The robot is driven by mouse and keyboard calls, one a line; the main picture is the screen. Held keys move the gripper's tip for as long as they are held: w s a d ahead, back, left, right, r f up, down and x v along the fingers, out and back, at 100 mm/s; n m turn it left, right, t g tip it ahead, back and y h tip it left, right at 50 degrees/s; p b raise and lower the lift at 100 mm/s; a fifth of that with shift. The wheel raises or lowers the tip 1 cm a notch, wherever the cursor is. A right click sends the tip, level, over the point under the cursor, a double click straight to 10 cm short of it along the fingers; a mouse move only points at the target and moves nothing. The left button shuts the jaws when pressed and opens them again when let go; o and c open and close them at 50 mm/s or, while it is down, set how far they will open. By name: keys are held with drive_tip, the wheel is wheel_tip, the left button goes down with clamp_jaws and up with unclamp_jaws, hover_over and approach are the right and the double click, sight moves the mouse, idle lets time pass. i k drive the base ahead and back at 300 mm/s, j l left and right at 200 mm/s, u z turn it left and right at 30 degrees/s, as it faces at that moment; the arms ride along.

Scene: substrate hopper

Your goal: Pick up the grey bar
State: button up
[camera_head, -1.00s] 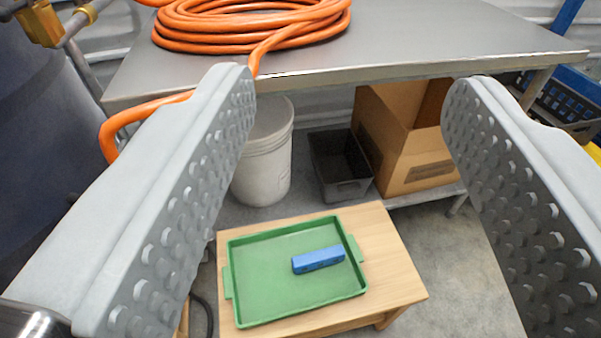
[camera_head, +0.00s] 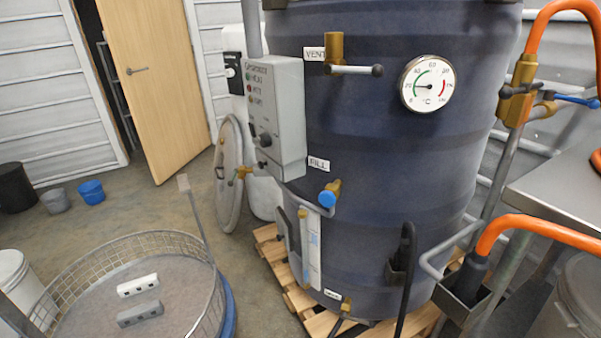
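The grey bar (camera_head: 140,314) lies on the flat grey floor of a round container with a wire-mesh rim (camera_head: 150,243), at the lower left. It is a small block with dark spots on its side. A white bar (camera_head: 137,285) of similar shape lies just behind it, apart from it. My gripper is not in this view, so whether it is open or shut does not show.
A large dark blue tank (camera_head: 385,170) with a dial, valves and a control box (camera_head: 275,115) stands on a wooden pallet (camera_head: 275,255). An upright handle (camera_head: 195,215) rises by the mesh rim. A white bucket (camera_head: 20,280) stands left. Open floor lies behind.

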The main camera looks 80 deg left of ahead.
sight(155, 308)
drive_tip(key=u, duration=2.1)
drive_tip(key=k+l+u, duration=0.1)
drive_tip(key=u, duration=0.75)
drive_tip(key=k+u, duration=0.15)
drive_tip(key=u, duration=0.25)
drive_tip(key=k+u, duration=0.15)
drive_tip(key=k, duration=0.4)
